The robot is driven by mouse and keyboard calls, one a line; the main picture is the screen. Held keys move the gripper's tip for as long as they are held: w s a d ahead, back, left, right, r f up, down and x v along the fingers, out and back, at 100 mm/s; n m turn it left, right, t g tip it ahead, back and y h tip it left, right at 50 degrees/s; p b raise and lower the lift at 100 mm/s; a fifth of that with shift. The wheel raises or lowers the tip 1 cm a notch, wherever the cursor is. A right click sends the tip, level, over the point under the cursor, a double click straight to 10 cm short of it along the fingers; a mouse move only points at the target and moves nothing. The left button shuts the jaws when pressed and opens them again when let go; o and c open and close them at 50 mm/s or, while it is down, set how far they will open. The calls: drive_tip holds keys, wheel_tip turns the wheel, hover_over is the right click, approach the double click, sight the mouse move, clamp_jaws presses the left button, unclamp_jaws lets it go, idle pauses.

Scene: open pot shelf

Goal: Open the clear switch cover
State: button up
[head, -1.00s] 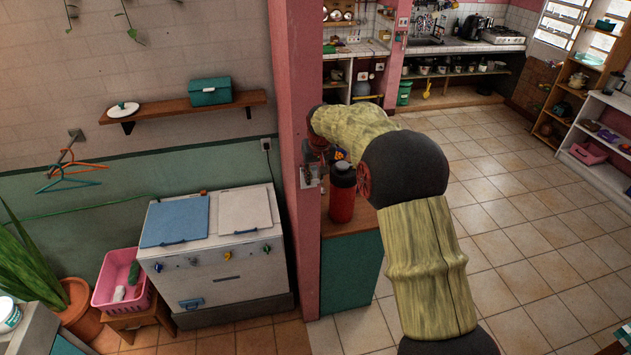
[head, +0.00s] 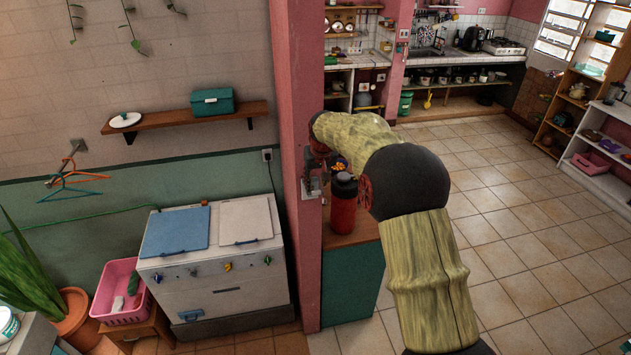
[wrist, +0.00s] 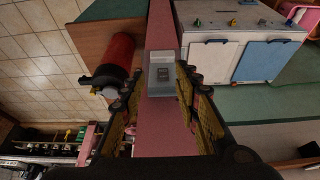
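The clear switch cover (wrist: 162,80) is a small see-through box over a grey switch on the narrow pink pillar. In the wrist view it lies between the ends of my two fingers. It appears closed, though its lid edge is too small to make out. In the head view the cover (head: 312,187) shows on the pillar's front face. My gripper (wrist: 158,76) is open, with one finger on each side of the pillar in the picture. I see no clear contact with the cover. In the head view my gripper (head: 313,163) is dark, small and partly hidden by my arm.
A red bottle with a black lid (head: 342,205) stands on the counter (head: 352,240) right of the pillar (head: 306,255), close to my arm. A white appliance (head: 213,262) with blue and white lids stands to the left. Open tiled floor (head: 530,225) lies to the right.

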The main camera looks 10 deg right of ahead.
drive_tip(key=shift+o, duration=0.9)
drive_tip(key=shift+a, duration=0.2)
drive_tip(key=v, duration=1.2)
